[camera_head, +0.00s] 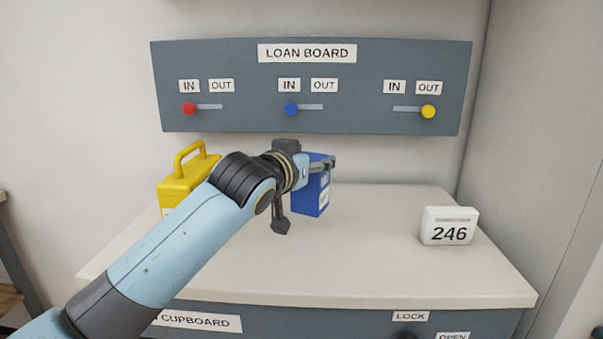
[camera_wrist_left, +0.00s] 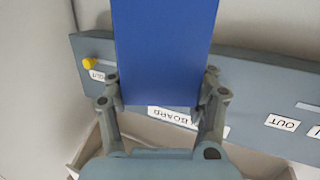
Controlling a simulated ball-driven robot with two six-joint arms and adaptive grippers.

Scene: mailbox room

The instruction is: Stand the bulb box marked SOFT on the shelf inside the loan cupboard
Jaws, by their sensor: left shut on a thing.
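My left gripper (camera_head: 308,192) is shut on a blue box (camera_head: 312,203) above the rear middle of the counter. The box is roughly upright, with a pale label on its right side. The label is too small and partly covered, so I cannot read whether it says SOFT. In the left wrist view the plain blue face of the box (camera_wrist_left: 162,50) fills the space between the two fingers. I cannot tell whether its base touches the counter. The loan cupboard (camera_head: 300,317) is below the countertop, its front cut off by the picture's lower edge. Its shelf is out of view.
A yellow case with a handle (camera_head: 178,190) stands at the counter's left, partly behind my arm. A white 246 block (camera_head: 449,226) stands at the right. The loan board (camera_head: 220,65) hangs on the wall behind. The countertop (camera_head: 370,260) is clear at front centre.

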